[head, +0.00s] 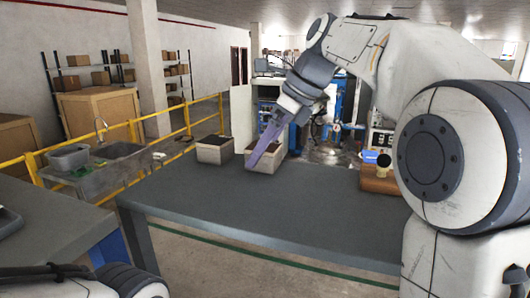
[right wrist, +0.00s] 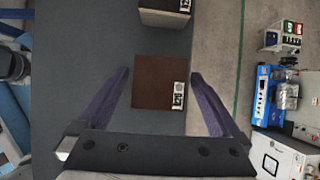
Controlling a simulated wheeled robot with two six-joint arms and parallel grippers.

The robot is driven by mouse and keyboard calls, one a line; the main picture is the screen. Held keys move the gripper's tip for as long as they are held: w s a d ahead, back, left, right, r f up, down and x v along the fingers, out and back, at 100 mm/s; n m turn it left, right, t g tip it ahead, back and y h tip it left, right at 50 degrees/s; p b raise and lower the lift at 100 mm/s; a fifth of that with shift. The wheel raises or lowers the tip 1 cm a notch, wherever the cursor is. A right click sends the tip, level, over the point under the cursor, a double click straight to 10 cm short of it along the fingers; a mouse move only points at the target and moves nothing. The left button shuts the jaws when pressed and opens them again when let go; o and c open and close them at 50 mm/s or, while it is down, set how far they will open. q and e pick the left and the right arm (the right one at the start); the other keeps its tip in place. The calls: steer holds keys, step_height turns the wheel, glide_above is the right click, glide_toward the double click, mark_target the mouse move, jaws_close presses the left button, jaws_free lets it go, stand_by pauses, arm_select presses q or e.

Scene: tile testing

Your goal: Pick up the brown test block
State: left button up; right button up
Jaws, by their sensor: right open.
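The brown test block (right wrist: 158,82) shows in the right wrist view as a square brown top with a black-and-white label at its lower right corner. It lies between the spread purple fingers of my right gripper (right wrist: 160,75), with a gap on each side. In the head view the right gripper (head: 257,161) points down at a pale-sided block with a dark brown top (head: 277,158), partly hidden behind the fingers. The right gripper is open and empty.
A second pale block with a dark top (head: 214,151) stands left of it on the grey table (head: 250,205). A brown box (head: 378,181) with small items stands at the table's right. The table's front middle is clear. A yellow railing (head: 135,130) runs behind.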

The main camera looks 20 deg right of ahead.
steer(key=shift+a+f, duration=0.15)
steer(key=shift+f, duration=0.05)
jaws_close()
steer(key=shift+r, duration=0.15)
step_height(320, 180, up, 9)
steer(key=shift+f, duration=0.15)
steer(key=shift+r, duration=0.5)
